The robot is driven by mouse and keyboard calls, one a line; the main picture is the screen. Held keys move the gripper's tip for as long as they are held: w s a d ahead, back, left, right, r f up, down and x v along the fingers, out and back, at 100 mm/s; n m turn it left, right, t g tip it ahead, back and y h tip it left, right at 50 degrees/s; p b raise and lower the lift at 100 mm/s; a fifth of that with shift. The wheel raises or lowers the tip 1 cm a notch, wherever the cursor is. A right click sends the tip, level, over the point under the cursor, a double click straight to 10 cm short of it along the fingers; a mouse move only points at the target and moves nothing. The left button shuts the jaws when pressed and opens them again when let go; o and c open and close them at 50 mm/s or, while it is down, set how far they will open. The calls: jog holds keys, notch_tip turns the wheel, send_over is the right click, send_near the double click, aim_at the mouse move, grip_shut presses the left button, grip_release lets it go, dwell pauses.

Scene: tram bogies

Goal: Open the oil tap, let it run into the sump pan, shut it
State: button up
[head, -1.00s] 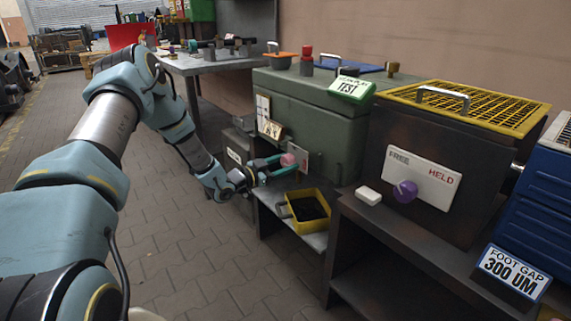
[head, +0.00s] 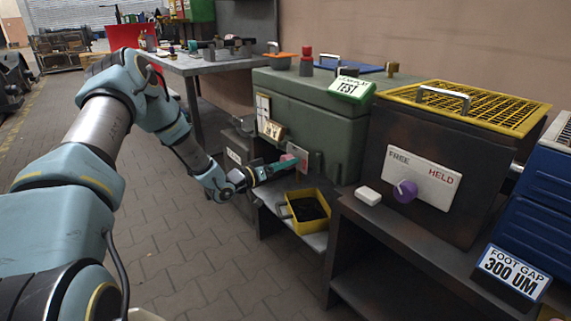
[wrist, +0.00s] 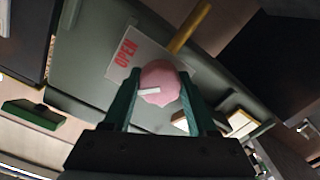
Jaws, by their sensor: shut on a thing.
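The oil tap is a round pink knob (wrist: 160,82) with a white pointer mark, on a pale plate (wrist: 125,55) reading OPEN in red. The pointer is turned toward the picture's lower left, away from that word. My gripper (wrist: 158,95) is shut on the knob, one green finger on each side. In the head view the gripper (head: 281,165) stands at the green tank's front, largely covering the knob. The yellow sump pan (head: 313,228) sits on the low shelf below and right of the tap, dark inside. I see no oil stream.
The green tank (head: 330,130) carries a TEST sign. To its right is a dark box with a purple dial (head: 405,191) on a FREE/HELD plate and a white block (head: 368,195) in front. Blue drawers stand far right.

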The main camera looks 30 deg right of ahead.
jog(key=n, duration=0.4)
jog(key=shift+n, duration=0.3)
jog(key=shift+n+p, duration=0.4)
jog(key=shift+n, duration=1.9)
jog(key=o, duration=1.4)
jog(key=shift+c, duration=0.2)
jog(key=s+a, duration=0.2)
jog(key=a, duration=0.8)
jog(key=shift+a, duration=0.3)
